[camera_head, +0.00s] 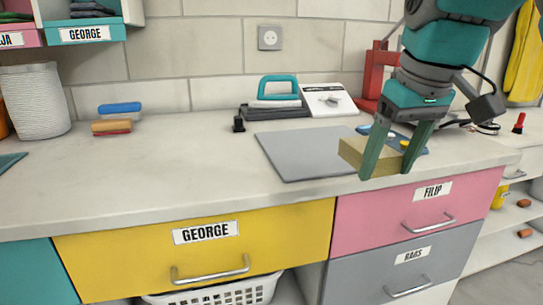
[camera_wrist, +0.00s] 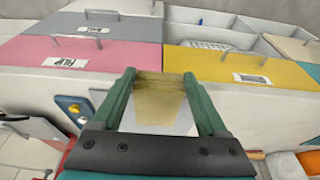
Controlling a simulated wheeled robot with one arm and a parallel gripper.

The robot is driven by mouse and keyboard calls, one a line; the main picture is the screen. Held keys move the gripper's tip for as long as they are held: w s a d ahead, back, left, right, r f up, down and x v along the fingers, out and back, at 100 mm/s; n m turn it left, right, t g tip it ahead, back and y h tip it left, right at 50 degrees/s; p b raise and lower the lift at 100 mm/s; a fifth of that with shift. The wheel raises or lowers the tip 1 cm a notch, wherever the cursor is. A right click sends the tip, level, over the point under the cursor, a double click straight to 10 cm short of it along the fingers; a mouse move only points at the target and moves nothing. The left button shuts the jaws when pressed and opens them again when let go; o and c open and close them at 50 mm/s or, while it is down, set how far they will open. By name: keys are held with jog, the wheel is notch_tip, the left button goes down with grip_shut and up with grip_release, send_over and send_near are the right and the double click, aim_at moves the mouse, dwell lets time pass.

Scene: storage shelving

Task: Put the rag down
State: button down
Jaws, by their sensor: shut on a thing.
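The rag (camera_head: 366,153) is a folded, yellow-beige block. My gripper (camera_head: 387,170) is shut on it, with one green finger on each side. In the wrist view the rag (camera_wrist: 162,92) sits between the two fingers (camera_wrist: 160,78). In the head view it is at the right part of the worktop (camera_head: 205,160), over or near the right side of a grey mat (camera_head: 310,152). I cannot tell whether it touches the surface below. A grey drawer labelled RAGS (camera_head: 405,262) is shut, under the pink FILIP drawer (camera_head: 425,210).
A teal-handled iron (camera_head: 278,92), a white device (camera_head: 328,100) and a red tool (camera_head: 377,75) stand at the back. The left-middle worktop is clear.

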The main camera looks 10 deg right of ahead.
send_over(351, 172)
jog(key=s, duration=0.1)
jog(key=shift+f, duration=0.55)
notch_tip(351, 172, down, 2)
jog(key=shift+f+b, duration=0.25)
jog(key=shift+b, duration=0.8)
jog(key=shift+p, duration=0.4)
jog(key=shift+f, duration=0.45)
jog(key=shift+f, duration=0.15)
grip_release()
